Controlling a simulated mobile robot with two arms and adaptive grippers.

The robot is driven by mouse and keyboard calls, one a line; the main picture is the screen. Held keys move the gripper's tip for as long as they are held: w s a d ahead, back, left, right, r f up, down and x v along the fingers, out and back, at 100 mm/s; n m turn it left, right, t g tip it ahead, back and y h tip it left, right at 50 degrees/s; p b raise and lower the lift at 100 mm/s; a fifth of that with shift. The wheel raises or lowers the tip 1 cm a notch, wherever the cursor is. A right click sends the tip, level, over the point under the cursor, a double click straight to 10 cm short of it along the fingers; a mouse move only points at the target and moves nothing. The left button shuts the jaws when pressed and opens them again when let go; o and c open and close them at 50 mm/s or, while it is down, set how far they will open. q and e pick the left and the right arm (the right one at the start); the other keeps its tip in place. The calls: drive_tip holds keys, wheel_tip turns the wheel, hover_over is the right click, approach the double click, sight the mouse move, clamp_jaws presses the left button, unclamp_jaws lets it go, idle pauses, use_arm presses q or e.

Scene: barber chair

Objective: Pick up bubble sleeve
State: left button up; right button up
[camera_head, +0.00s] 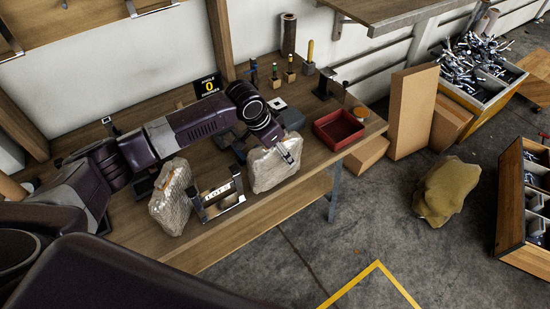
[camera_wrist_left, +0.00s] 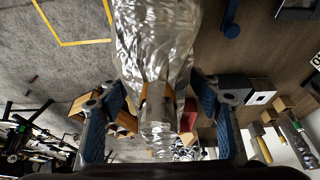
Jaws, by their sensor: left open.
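A pale, silvery bubble sleeve (camera_head: 268,172) stands near the front edge of the workbench (camera_head: 235,240). My left gripper (camera_head: 289,151) is at its upper right side, partly in front of it. In the left wrist view the shiny, crinkled sleeve (camera_wrist_left: 155,45) lies between the two spread blue-padded fingers of my left gripper (camera_wrist_left: 160,118). The fingers are open, with a visible gap on each side of the sleeve. A second similar wrapped sleeve (camera_head: 171,197) stands further left on the bench. My right gripper is not in view.
A red tray (camera_head: 338,129) is to the right. A tan cardboard box (camera_head: 412,110) and a yellowish sack (camera_head: 449,190) are beyond the bench.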

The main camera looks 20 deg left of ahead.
use_arm(q)
drive_tip(key=c, duration=1.1)
drive_tip(key=shift+r, duration=0.1)
drive_tip(key=shift+r, duration=0.5)
wheel_tip(320, 180, up, 19)
drive_tip(key=b, duration=0.3)
drive_tip(key=shift+b, duration=0.35)
